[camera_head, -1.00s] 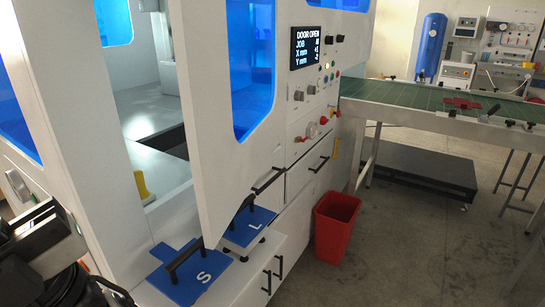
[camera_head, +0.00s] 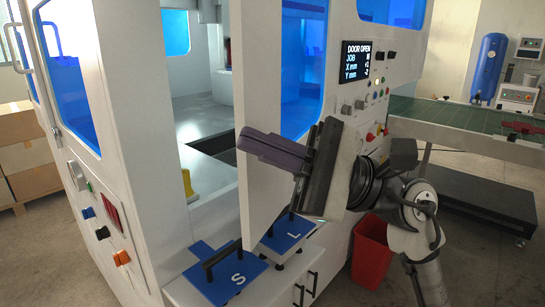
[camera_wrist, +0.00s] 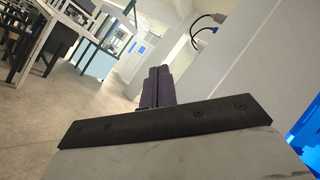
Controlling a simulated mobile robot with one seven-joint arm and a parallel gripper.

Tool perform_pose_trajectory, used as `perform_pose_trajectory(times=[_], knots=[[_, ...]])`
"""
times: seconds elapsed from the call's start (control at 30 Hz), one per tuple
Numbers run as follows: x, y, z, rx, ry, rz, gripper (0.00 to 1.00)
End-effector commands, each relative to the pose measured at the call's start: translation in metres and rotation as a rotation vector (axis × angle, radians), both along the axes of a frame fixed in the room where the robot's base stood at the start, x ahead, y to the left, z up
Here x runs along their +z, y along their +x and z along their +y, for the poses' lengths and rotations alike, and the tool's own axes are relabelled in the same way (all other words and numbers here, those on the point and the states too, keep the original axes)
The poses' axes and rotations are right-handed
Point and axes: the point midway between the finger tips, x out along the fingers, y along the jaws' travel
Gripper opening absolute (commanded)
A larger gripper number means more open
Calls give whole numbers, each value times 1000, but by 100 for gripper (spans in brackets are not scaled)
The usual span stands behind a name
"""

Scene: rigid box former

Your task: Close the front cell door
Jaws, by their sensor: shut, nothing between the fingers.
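The front cell door (camera_head: 262,195) is a white panel with a tall blue window, standing open with its free edge toward me. The cell's display (camera_head: 368,58) reads DOOR OPEN. My gripper (camera_head: 243,138) is shut and empty, its purple fingers pointing left across the door near its free edge. The body of my gripper hides part of the door's middle. I cannot tell whether the fingers touch the panel. In the wrist view the two fingers (camera_wrist: 158,78) lie together with nothing between them.
Two blue plates marked S (camera_head: 225,280) and L (camera_head: 288,232), with black handles, sit on the ledge below the door. A red bin (camera_head: 370,262) stands on the floor at right. A green conveyor (camera_head: 460,125) runs behind. Cardboard boxes (camera_head: 28,155) stand at far left.

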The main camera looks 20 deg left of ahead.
Motion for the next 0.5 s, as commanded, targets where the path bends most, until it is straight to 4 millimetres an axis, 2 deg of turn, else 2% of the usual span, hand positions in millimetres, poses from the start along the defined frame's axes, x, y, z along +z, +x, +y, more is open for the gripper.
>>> perform_pose_trajectory(times=[0.1, 0.2, 0.4, 0.5], knots=[[-16, 29, -33, -277, -69, -251, 0], [-28, 49, -61, -450, -144, -433, 0], [-43, 71, -104, -634, -269, -660, 0], [-46, 74, -111, -663, -295, -702, 0]])
